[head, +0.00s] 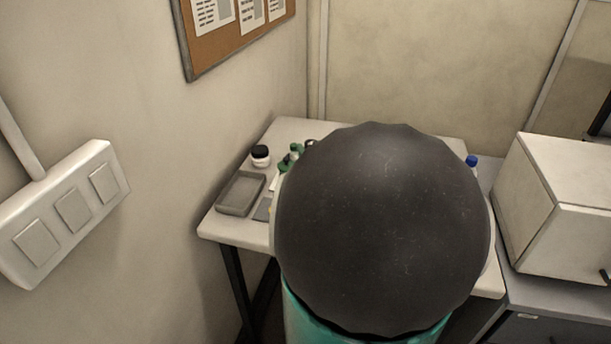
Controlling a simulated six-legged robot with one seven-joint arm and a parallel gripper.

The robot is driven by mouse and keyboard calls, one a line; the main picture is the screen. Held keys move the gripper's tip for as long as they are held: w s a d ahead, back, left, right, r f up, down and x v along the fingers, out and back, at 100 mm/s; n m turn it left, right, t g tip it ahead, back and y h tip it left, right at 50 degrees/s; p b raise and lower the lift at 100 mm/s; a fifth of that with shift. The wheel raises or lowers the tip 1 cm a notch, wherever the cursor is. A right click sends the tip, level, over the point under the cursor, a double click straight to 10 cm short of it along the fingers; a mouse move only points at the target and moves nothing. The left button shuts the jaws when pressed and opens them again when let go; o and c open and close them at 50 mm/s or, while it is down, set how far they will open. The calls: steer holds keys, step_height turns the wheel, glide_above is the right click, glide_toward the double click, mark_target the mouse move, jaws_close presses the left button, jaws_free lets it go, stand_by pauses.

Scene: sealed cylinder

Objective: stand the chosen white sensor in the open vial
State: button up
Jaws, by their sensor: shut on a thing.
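A large dark rounded part of my own arm fills the middle of the head view and hides most of the white table (225,228). My gripper is not in view, so what it holds cannot be seen. No white sensor can be made out. The open vial cannot be made out either. Small green objects (292,156) show at the left edge of my arm, partly hidden and too small to identify.
A shallow grey tray (240,194) lies at the table's left edge. A white jar with a black lid (260,156) stands behind it. A blue cap (472,160) shows right of my arm. A white box (565,205) stands at the right. A wall bounds the left.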

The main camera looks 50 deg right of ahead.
steer(key=shift+d+f, duration=0.1)
steer(key=shift+d, duration=0.25)
steer(key=shift+w+d+f, duration=1.55)
steer(key=shift+d+f, duration=0.25)
steer(key=shift+f, duration=0.4)
steer(key=shift+w+d+f, duration=1.5)
steer(key=shift+d+f, duration=0.25)
steer(key=shift+f, duration=0.4)
steer(key=shift+w+d+f, duration=1.55)
steer(key=shift+d+f, duration=0.25)
steer(key=shift+f, duration=0.4)
steer(key=shift+f, duration=0.15)
steer(key=o, duration=1.1)
steer(key=shift+c, duration=0.2)
